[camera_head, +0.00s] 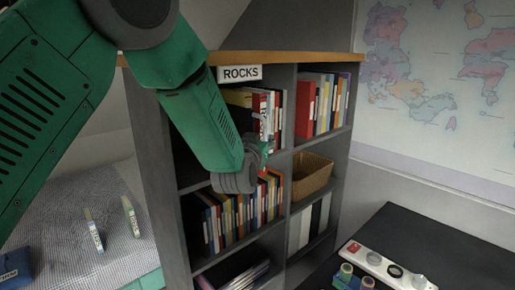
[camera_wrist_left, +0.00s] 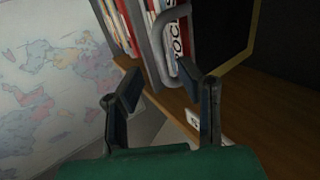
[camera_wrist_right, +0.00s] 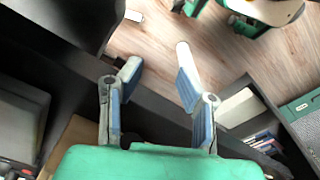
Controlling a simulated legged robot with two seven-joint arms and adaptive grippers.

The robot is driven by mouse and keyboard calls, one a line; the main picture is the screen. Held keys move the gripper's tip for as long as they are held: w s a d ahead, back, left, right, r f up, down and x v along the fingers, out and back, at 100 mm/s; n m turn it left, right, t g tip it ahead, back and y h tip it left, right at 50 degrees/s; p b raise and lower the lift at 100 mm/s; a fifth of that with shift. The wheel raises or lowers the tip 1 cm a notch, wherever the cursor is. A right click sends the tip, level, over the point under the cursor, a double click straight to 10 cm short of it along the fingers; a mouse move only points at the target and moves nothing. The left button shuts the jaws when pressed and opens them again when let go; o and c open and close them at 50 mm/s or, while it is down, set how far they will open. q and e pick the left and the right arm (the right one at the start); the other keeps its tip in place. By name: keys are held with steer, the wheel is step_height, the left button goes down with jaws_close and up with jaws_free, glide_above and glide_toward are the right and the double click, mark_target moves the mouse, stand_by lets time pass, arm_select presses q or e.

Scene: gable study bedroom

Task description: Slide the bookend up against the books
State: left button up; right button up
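The grey bookend (camera_wrist_left: 158,58) shows in the left wrist view as a bent metal frame standing on the wooden shelf board. Books (camera_wrist_left: 128,28) with red and white spines stand beside it; I cannot tell whether it touches them. My left gripper (camera_wrist_left: 170,84) is open, with its fingertips close to the bookend's near end; contact is unclear. In the head view my left gripper (camera_head: 266,150) reaches into the upper left compartment, in front of the books (camera_head: 272,110), and hides much of the bookend. My right gripper (camera_wrist_right: 156,62) is open and empty above the floor.
The grey bookcase (camera_head: 152,170) has a sign reading ROCKS (camera_head: 240,73) at its top. A wicker basket (camera_head: 312,175) sits in a right compartment. A dark desk (camera_head: 430,240) with a white panel (camera_head: 385,266) stands at the right. A wall map (camera_head: 435,80) hangs behind.

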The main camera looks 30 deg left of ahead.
arm_select(q)
steer(key=s+d, duration=0.1)
steer(key=s, duration=0.5)
steer(key=shift+s+d, duration=0.2)
steer(key=shift+d, duration=0.15)
steer(key=s+f+m+g+h+b, duration=0.1)
steer(key=s+f+g, duration=0.4)
steer(key=f, duration=0.9)
steer(key=s+f+m+g+h+b, duration=0.1)
steer(key=s+f+g, duration=0.1)
steer(key=s+f, duration=0.8)
steer(key=s+f+g, duration=0.5)
steer(key=s+f, duration=0.5)
steer(key=s, duration=0.3)
steer(key=s+f+g+h+b, duration=0.1)
steer(key=s+f+g, duration=0.4)
steer(key=s+f, duration=0.5)
steer(key=s, duration=0.3)
steer(key=shift+d+f+m, duration=0.35)
steer(key=shift+d+m, duration=0.05)
